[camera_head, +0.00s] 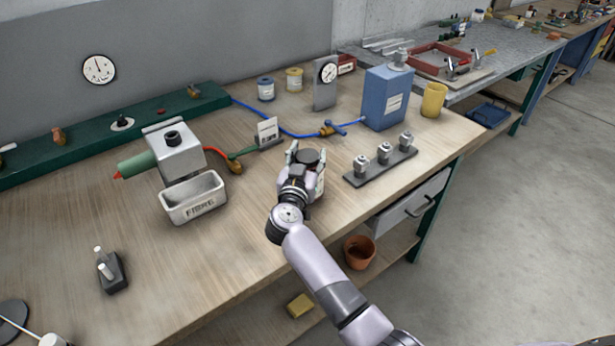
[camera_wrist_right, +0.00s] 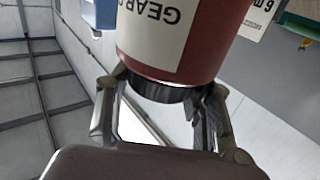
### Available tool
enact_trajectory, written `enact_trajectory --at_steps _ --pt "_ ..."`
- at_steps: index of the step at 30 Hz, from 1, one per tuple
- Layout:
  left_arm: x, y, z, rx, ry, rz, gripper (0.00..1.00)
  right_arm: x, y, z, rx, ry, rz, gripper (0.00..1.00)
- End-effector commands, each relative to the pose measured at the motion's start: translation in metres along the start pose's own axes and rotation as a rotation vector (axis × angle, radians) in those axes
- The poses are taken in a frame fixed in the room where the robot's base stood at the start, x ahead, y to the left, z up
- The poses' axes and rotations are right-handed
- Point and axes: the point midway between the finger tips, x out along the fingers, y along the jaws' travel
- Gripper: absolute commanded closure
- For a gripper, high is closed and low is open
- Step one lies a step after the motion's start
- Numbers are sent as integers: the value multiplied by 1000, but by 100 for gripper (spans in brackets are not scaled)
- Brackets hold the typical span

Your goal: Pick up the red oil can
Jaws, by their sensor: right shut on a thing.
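The red oil can (camera_wrist_right: 230,35) fills the upper part of the right wrist view, with a cream label reading "GEAR" and more letters cut off. It appears upside down there, its dark rim or cap between the fingers. My right gripper (camera_wrist_right: 165,95) is shut on it at that dark end. In the head view my right gripper (camera_head: 304,172) is near the front edge of the wooden bench, left of the three-fitting rack. A dark round top (camera_head: 308,157) shows between its fingers; the can's body is mostly hidden there. My left gripper is not in view.
The rack of metal fittings (camera_head: 380,168) stands right of the gripper. The blue tank (camera_head: 387,98) and yellow cup (camera_head: 433,100) are behind it. A blue hose (camera_head: 285,128) crosses behind.

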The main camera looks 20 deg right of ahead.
Motion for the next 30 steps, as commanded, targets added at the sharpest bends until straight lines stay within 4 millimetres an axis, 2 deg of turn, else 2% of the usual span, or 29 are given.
enact_trajectory --at_steps 7,23,26,30 --pt "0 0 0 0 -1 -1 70 0 0 1 0 -2 -2 100" --pt "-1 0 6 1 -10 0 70 0 -1 -2 2 0 -2 100" --pt "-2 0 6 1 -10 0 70 0 -1 -9 4 1 -2 100" --pt "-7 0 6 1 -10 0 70 0 -1 -29 6 3 -1 100"
